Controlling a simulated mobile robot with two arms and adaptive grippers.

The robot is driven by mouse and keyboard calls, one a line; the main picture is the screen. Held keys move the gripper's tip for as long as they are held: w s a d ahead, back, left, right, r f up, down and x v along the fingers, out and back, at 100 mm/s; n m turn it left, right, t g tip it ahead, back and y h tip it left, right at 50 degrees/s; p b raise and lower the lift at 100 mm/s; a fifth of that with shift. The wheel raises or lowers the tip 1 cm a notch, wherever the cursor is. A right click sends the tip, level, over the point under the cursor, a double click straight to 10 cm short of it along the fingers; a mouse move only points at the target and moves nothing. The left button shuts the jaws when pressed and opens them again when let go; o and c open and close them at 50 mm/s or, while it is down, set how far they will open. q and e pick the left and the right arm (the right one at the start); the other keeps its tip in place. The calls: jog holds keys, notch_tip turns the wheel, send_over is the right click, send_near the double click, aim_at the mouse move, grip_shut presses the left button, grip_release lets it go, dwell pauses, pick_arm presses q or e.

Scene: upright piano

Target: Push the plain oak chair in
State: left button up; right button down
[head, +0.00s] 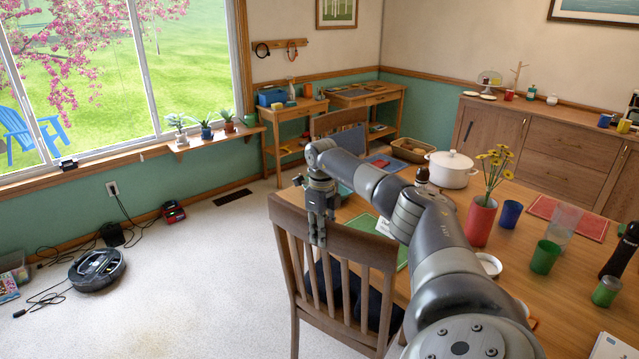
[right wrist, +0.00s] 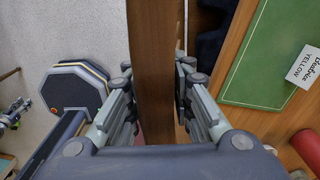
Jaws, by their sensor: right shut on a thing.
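The plain oak chair (head: 362,248) stands at the near left side of the wooden table (head: 560,290), its slatted back toward the open floor. A dark cushion or cloth lies on its seat, partly hidden by the slats. My right gripper (head: 318,238) reaches down onto the top rail near its left end and is shut on it. In the right wrist view the chair's top rail (right wrist: 152,70) runs between the two fingers (right wrist: 155,95). The chair's front legs are hidden. My left gripper does not show in the head view.
On the table are a white pot (head: 452,170), a red vase (head: 480,222) with yellow flowers, a green placemat (right wrist: 262,60) and several cups. A robot vacuum (head: 97,269) and cables lie at far left. The carpet (head: 200,290) left of the chair is clear.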

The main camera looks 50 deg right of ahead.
jog(key=c, duration=1.4)
grip_release()
jog(key=shift+d+r, duration=0.25)
jog(key=shift+d, duration=0.1)
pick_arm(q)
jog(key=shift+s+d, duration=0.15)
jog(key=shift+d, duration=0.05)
pick_arm(e)
jog(key=shift+f, duration=0.15)
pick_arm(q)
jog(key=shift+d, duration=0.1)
pick_arm(e)
jog(key=shift+r, duration=0.35)
notch_tip(320, 180, up, 11)
jog(key=shift+s+r, duration=0.1)
jog(key=shift+r, duration=0.05)
